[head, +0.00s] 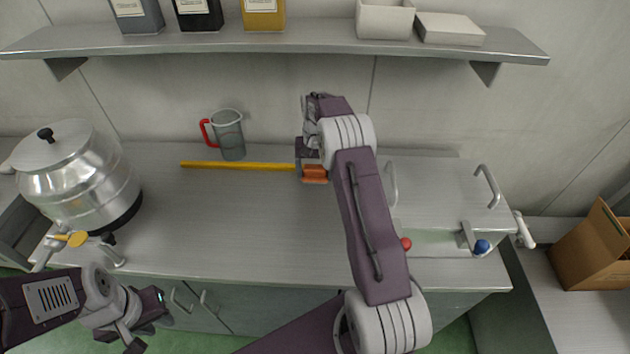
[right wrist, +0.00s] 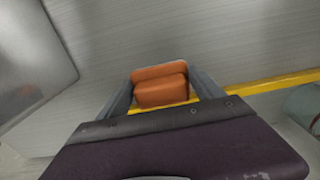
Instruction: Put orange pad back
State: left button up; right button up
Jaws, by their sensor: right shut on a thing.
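The orange pad (head: 314,174) is at my right gripper (head: 312,180), near the back of the steel counter. In the right wrist view the orange pad (right wrist: 160,86) sits between the two grey fingers, and the gripper is shut on it. A yellow strip (head: 235,166) runs along the counter and ends behind the gripper; it also shows in the right wrist view (right wrist: 270,84). Whether the pad touches the counter cannot be told. My left gripper (head: 146,322) is at the lower left, in front of the counter; its fingertips are unclear.
A steel urn (head: 78,175) stands at the left. A grey jug with a red handle (head: 229,135) stands behind the yellow strip. A steel box with handles (head: 445,185) and red and blue knobs is at the right. The counter's middle is clear.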

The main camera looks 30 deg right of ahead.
aim_at(315, 176)
notch_tip(315, 176, down, 3)
jog(key=shift+s+f, duration=0.15)
jog(key=shift+f, duration=0.2)
jog(key=shift+f, duration=0.1)
jog(key=o, duration=1.5)
jog(key=shift+c, duration=0.2)
notch_tip(315, 176, up, 12)
jog(key=shift+r, duration=0.15)
jog(key=s+a+f+n, duration=0.1)
jog(key=s+a+n, duration=0.1)
jog(key=s+a, duration=0.3)
jog(key=s+a+f+n, duration=0.1)
jog(key=s+a, duration=0.4)
jog(key=s, duration=0.6)
jog(key=s+a+f+n+t, duration=0.1)
jog(key=s+a+n, duration=0.2)
jog(key=s+a, duration=0.2)
jog(key=s, duration=0.3)
jog(key=shift+s+f, duration=0.35)
jog(key=shift+f, duration=0.05)
